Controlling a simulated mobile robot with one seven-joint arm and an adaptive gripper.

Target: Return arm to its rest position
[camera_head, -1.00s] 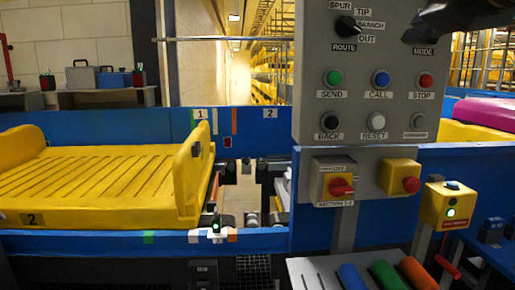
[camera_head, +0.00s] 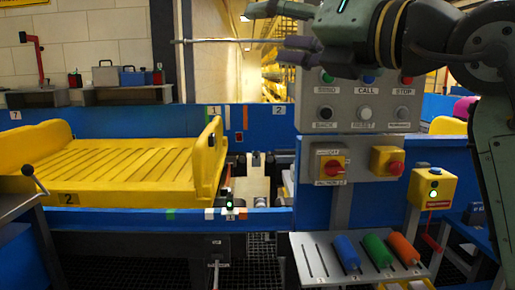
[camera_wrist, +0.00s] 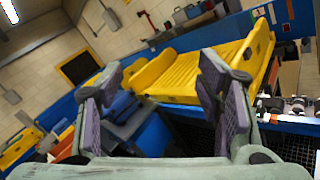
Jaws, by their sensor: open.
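My arm reaches in from the right edge of the head view, bent, with a dark wrist across the top of the grey control panel (camera_head: 352,112). My gripper (camera_head: 268,32) points left at the top of the head view, with its fingers spread and nothing between them. The gripper appears apart from everything.
The yellow tray marked 2 (camera_head: 68,199) sits on the blue conveyor (camera_head: 110,220) at left. A slotted rack (camera_head: 312,262) holds coloured cylinders.

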